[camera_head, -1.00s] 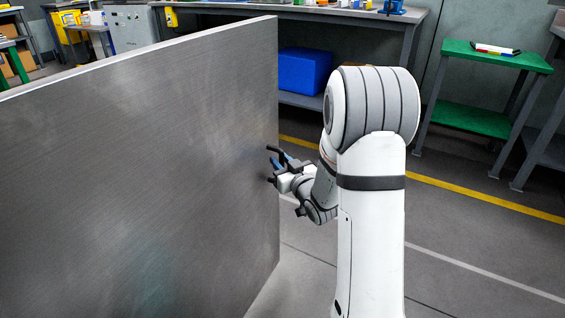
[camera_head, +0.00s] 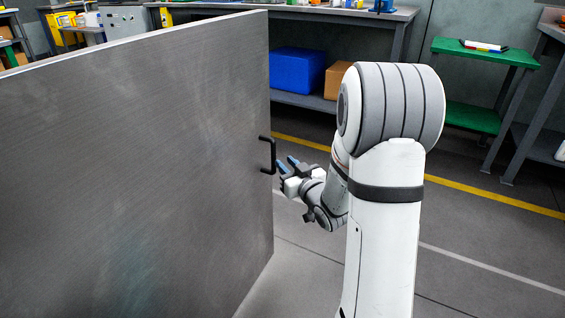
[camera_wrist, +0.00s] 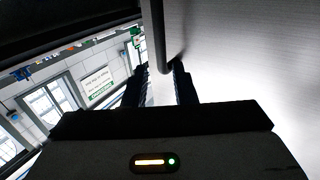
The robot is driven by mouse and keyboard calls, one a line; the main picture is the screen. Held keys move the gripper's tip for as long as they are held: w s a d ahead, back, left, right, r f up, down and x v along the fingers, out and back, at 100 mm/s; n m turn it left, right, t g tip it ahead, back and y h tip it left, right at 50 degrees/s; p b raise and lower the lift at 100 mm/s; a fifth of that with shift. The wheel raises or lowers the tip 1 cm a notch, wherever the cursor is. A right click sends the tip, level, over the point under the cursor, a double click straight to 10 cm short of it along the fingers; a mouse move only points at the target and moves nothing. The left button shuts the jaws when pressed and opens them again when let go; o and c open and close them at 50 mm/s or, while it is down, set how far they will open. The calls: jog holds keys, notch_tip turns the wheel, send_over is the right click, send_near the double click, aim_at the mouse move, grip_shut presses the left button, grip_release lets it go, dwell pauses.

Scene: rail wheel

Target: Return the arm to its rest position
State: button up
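A large grey metal panel (camera_head: 140,150) fills the left of the head view. A black bar handle (camera_head: 272,155) is fixed near its right edge. The handle (camera_wrist: 157,35) shows there beyond the fingertips, in line with the gap. My white arm is bent, its large grey-banded joint raised at the right.
A green two-tier cart (camera_head: 485,52) stands at the back right. A workbench (camera_head: 330,14) runs along the back, with a blue bin (camera_head: 298,70) and a cardboard box (camera_head: 338,82) on its lower shelf. The floor right of the panel (camera_head: 470,220) is clear.

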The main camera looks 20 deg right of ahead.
jog(key=s+r+m+g+h+p, duration=0.1)
jog(key=s+r+g+h+p, duration=0.15)
jog(key=r+p, duration=0.7)
jog(key=s+r+m+g+h+p, duration=0.15)
jog(key=s+r+g+p, duration=0.25)
jog(key=r+p, duration=0.55)
jog(key=s+a+r+g+p, duration=0.3)
jog(key=s+r+p, duration=0.5)
jog(key=s, duration=0.3)
jog(key=s+a+r+g+p, duration=0.3)
jog(key=s+r+g+p, duration=0.2)
jog(key=s+r+p, duration=0.4)
jog(key=s+r, duration=0.2)
jog(key=s, duration=0.1)
jog(key=shift+s, duration=0.3)
jog(key=shift+g, duration=0.25)
